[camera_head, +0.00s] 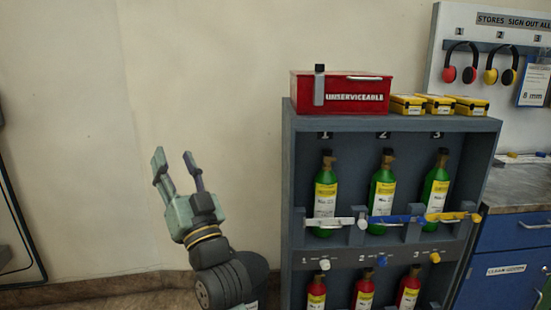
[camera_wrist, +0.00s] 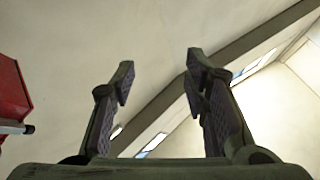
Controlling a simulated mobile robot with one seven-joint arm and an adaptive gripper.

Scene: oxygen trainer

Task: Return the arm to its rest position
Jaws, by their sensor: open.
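My gripper (camera_head: 176,172) is raised in front of the bare wall, to the left of the bottle cabinet. Its two fingers point upward and are apart, with nothing between them. In the wrist view, my gripper (camera_wrist: 158,85) shows both fingers spread against the ceiling, and the space between them is empty. My arm (camera_head: 222,278) comes up from the bottom of the head view, bent and leaning to the left.
The grey cabinet (camera_head: 394,254) holds green bottles (camera_head: 383,190) above red bottles (camera_head: 364,293). A red box (camera_head: 345,87) marked UNSERVICEABLE and small yellow cases (camera_head: 438,103) stand on top. A blue drawer unit (camera_head: 510,232) is at right. Bare wall surrounds my gripper.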

